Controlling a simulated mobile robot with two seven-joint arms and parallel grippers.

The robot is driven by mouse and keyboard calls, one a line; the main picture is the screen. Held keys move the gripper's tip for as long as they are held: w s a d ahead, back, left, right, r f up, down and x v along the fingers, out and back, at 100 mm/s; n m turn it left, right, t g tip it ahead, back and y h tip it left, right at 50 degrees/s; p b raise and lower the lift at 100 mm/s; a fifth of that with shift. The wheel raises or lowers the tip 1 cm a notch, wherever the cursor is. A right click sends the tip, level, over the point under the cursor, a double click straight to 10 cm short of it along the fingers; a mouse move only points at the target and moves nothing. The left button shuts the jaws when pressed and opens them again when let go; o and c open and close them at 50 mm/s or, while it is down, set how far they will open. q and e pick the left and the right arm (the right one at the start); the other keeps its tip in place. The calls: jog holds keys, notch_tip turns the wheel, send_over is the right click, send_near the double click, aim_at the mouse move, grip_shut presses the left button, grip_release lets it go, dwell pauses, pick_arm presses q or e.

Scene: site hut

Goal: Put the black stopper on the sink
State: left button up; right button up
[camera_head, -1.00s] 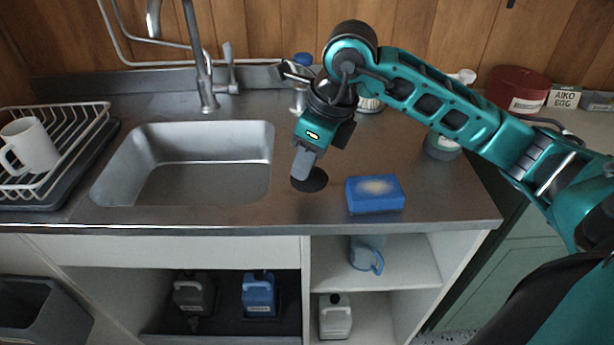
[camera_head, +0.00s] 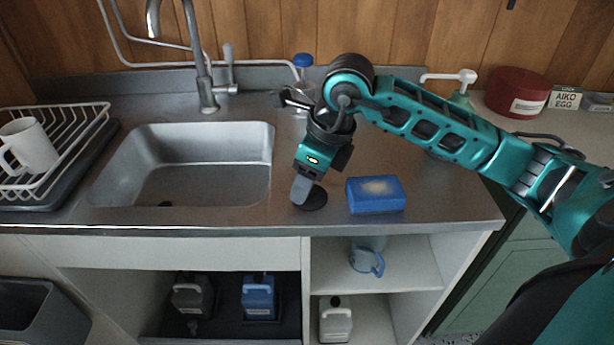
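The black stopper (camera_head: 316,199) is a flat dark disc on the steel counter, right of the sink (camera_head: 200,188) and left of the blue sponge. My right gripper (camera_head: 301,190) points down at it, and a grey finger covers its left part. The fingers overlap in this view, so whether they are apart or closed on the stopper is hidden. The sink basin is empty, with a dark drain hole (camera_head: 165,204) just showing past its front rim. My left gripper is not in view.
A blue sponge (camera_head: 375,195) lies close right of the stopper. The tap (camera_head: 203,75) stands behind the sink. A dish rack (camera_head: 62,150) with a white mug (camera_head: 28,145) is at the left. A blue-capped bottle (camera_head: 303,68) stands behind my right gripper.

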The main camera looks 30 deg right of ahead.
jog(key=shift+r, duration=0.4)
pick_arm(q)
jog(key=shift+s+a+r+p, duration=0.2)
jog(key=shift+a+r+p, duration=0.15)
jog(key=shift+p, duration=0.4)
pick_arm(e)
jog(key=v, duration=1.1)
jog(key=shift+r, duration=0.25)
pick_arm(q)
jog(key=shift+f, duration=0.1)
pick_arm(e)
jog(key=shift+s, duration=0.1)
